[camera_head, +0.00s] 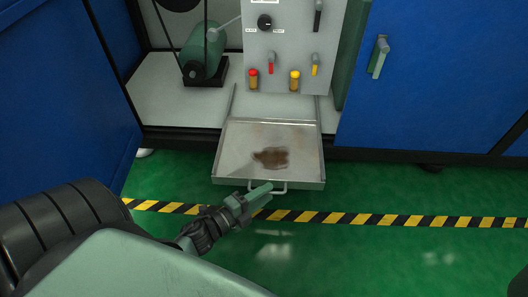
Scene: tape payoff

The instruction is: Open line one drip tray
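The drip tray (237,150) is a shallow grey metal tray. It extends out of the open cabinet over the green floor, with a dark brown stain inside. Its bar handle (283,190) is on the front wall. My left gripper (268,189) is at the handle and overlaps its left and middle part. The fingertips cover some of the bar, and I cannot tell whether they are closed around it or just touching it. My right gripper is not in view.
A grey control panel (284,75) with a knob, levers and red and yellow fittings stands above the tray. A green motor (205,52) sits inside the cabinet. Blue doors (430,80) flank the opening. The floor (400,255) by the striped line is clear at right.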

